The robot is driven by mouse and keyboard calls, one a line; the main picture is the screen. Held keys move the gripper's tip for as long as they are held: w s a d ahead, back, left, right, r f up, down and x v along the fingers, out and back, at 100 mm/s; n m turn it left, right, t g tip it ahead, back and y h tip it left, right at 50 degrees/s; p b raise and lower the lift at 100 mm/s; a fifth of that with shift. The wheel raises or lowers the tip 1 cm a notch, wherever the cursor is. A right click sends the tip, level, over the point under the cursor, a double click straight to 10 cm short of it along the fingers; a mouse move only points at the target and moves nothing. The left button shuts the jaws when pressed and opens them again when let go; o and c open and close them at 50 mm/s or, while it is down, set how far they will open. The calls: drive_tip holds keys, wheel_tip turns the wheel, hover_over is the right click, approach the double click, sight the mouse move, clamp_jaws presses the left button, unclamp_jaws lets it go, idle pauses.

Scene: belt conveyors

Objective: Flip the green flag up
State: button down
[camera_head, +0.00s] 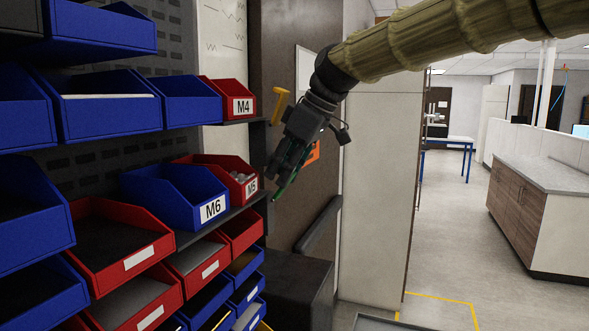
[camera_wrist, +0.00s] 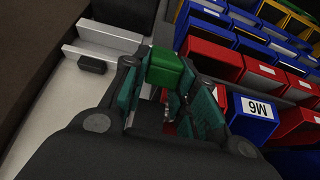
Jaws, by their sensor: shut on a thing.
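The green flag (camera_wrist: 167,68) shows in the wrist view as a small green block between the tips of my gripper's fingers. My gripper (camera_wrist: 160,88) is shut on it, with one teal-padded finger on each side. In the head view my gripper (camera_head: 281,186) points down and left, beside the right end of the bin shelves. The flag cannot be told apart clearly from the fingers there. Its mount and lower part are hidden, so I cannot tell its tilt.
Red and blue bins fill the shelves at left, including a blue M6 bin (camera_head: 182,195) and a red M4 bin (camera_head: 229,98). A yellow piece (camera_head: 279,105) and an orange piece (camera_head: 314,153) show near my wrist. Open floor (camera_head: 450,255) lies at right.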

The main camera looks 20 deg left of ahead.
idle(0.4)
drive_tip(key=c, duration=1.1)
unclamp_jaws()
drive_tip(key=v, duration=1.2)
drive_tip(key=shift+c, duration=0.3)
